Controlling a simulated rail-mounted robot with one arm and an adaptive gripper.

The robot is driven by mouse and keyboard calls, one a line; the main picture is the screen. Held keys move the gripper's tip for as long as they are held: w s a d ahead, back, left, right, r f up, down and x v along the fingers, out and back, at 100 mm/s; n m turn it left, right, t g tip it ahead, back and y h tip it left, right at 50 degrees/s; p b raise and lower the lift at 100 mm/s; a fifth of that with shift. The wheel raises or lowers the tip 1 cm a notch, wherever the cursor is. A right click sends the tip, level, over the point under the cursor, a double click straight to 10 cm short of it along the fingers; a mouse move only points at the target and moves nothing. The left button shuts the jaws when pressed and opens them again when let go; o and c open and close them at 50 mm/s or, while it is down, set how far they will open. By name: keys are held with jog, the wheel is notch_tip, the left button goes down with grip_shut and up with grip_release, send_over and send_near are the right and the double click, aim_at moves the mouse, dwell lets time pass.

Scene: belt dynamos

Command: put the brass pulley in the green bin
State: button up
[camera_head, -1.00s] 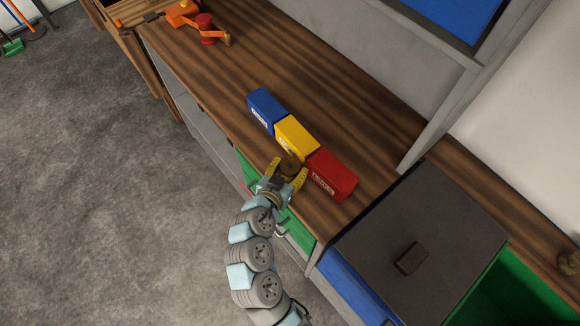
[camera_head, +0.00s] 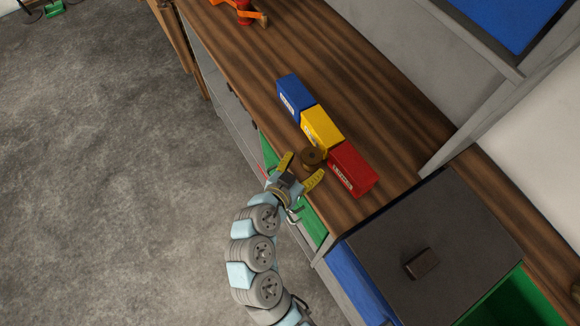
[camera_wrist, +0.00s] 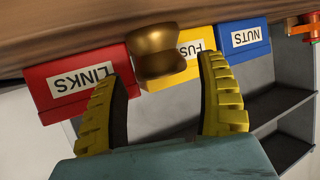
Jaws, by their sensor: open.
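The brass pulley (camera_head: 312,158) stands on the wooden bench, close in front of the yellow and red boxes. In the wrist view the pulley (camera_wrist: 157,52) is a waisted brass spool just beyond and between the fingertips. My gripper (camera_head: 303,168) is open and empty at the bench's front edge, its yellow fingers spread on the near side of the pulley; the wrist view shows the gripper (camera_wrist: 163,68) with a gap between its fingers. A green container (camera_head: 515,303) shows partly at the lower right, cut off by the frame. I cannot tell whether it is the green bin.
Blue (camera_head: 295,95), yellow (camera_head: 321,129) and red (camera_head: 351,169) labelled boxes stand in a row behind the pulley. A dark lid with a handle (camera_head: 421,264) lies right of the bench. Green panels (camera_head: 312,224) show below the bench edge. The bench behind the boxes is clear.

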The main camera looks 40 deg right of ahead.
jog(key=v, duration=0.7)
jog(key=shift+a, duration=0.25)
jog(key=shift+s+r, duration=0.1)
jog(key=shift+r, duration=0.05)
